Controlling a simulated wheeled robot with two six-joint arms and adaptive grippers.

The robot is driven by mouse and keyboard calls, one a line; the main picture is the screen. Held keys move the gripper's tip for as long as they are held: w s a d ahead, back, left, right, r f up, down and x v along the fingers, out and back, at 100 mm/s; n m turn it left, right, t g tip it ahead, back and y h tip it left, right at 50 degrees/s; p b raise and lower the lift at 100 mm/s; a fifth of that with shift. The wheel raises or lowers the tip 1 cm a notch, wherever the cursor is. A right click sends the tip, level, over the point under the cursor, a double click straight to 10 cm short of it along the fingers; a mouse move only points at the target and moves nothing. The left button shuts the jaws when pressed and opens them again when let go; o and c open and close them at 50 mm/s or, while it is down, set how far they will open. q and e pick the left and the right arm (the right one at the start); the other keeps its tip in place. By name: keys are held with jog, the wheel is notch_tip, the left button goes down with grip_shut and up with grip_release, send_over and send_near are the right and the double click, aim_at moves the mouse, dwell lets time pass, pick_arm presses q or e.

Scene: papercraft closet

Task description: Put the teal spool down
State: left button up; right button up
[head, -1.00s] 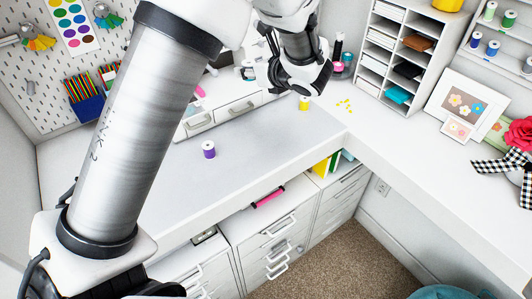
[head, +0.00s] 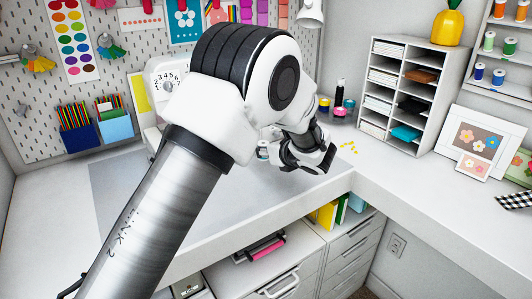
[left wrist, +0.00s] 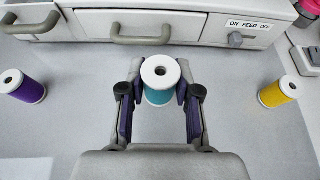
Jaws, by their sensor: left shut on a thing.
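In the left wrist view the teal spool (left wrist: 160,97) with white ends stands upright between the two fingers of my left gripper (left wrist: 157,92). The fingers are shut on its sides. I cannot tell whether its base touches the mat. In the head view my left gripper (head: 308,158) is low over the back of the desk. A small white-topped spool (head: 263,150) shows just left of it, its colour unclear. My right gripper is in neither view.
A purple spool (left wrist: 27,90) stands to the left and a yellow spool (left wrist: 279,93) to the right, both apart from the gripper. Grey-handled drawers (left wrist: 145,24) are close behind. A white cubby shelf (head: 398,90) stands at the back right. The mat between them is clear.

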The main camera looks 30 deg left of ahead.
aim_at(266, 163)
pick_arm(q)
jog(key=w, duration=0.1)
jog(key=w+a, duration=0.1)
jog(key=w, duration=0.1)
jog(key=shift+w+a+f+p, duration=0.1)
jog(key=shift+w+a+p, duration=0.2)
jog(key=shift+w+a, duration=0.1)
notch_tip(266, 163, down, 3)
jog(key=shift+s+d, duration=0.1)
jog(key=shift+f, duration=0.45)
jog(key=o, duration=0.9)
jog(key=shift+c, duration=0.2)
jog(key=shift+r, duration=0.3)
jog(key=b+v, duration=0.1)
jog(key=v, duration=1)
jog(key=shift+s+d, duration=0.15)
jog(key=shift+d, duration=0.25)
